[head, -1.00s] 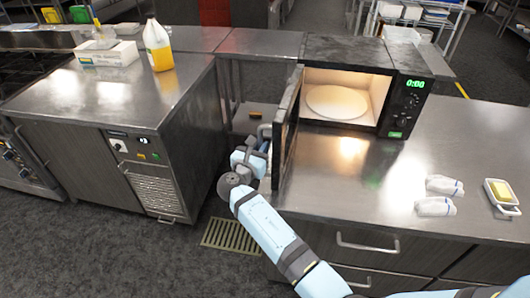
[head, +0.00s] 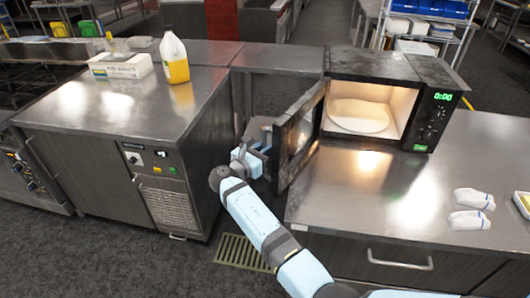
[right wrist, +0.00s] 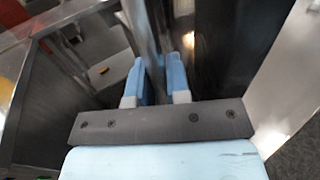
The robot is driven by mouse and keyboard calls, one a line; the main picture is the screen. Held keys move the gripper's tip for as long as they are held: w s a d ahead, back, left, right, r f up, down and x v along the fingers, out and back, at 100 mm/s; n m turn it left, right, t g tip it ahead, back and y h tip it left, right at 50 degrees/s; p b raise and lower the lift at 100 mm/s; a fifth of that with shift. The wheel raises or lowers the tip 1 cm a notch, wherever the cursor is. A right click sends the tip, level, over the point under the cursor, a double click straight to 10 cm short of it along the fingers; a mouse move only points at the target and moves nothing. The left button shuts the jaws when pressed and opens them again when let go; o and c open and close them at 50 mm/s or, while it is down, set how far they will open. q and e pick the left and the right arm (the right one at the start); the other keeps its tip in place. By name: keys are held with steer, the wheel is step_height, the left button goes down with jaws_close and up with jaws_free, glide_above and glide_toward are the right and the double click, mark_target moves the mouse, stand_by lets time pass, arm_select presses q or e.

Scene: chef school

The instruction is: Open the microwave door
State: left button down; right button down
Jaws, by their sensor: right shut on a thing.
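The black microwave (head: 397,68) stands on the steel counter with its lit inside and round plate (head: 360,116) in plain view. Its door (head: 301,136) is hinged on the left and stands wide open, swung out past the counter's left end. My right gripper (head: 262,142) is at the door's outer side, by its free edge. In the right wrist view its two blue fingers (right wrist: 157,80) are on either side of the upright metal door handle (right wrist: 146,35), shut on it. The left gripper is out of sight.
A steel cabinet (head: 130,110) with a yellow-filled jug (head: 175,58) stands to the left, across a narrow gap. A floor grate (head: 240,252) lies below my arm.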

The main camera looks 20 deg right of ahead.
stand_by(0.4)
steer(key=c, duration=1.1)
jaws_free()
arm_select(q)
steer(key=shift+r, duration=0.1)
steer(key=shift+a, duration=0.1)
